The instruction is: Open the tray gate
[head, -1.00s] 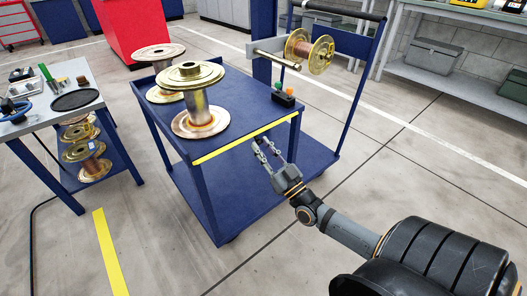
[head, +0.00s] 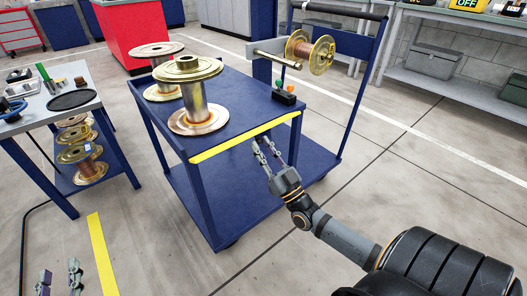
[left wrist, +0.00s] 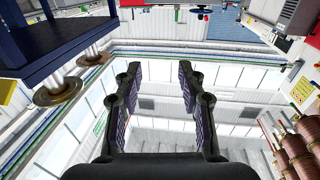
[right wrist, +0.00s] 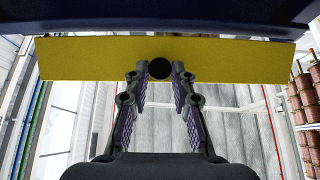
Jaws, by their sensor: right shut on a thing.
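The tray gate is a yellow bar (head: 220,147) along the front edge of the blue cart's top tray. In the right wrist view the yellow gate (right wrist: 85,60) spans the upper picture, with a round black knob (right wrist: 159,68) at its middle. My right gripper (head: 265,149) is at the gate from the front, its fingertips (right wrist: 160,78) shut on the knob from both sides. My left gripper (head: 60,276) is at the lower left of the head view, away from the cart. In the left wrist view its fingers (left wrist: 158,75) are wide apart and empty.
Spools (head: 200,105) stand on the cart's top tray (head: 245,95), beside a small button box (head: 284,97). Another spool (head: 310,50) sits on a horizontal shaft behind. A table (head: 85,105) with tools stands at left. The floor in front is open.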

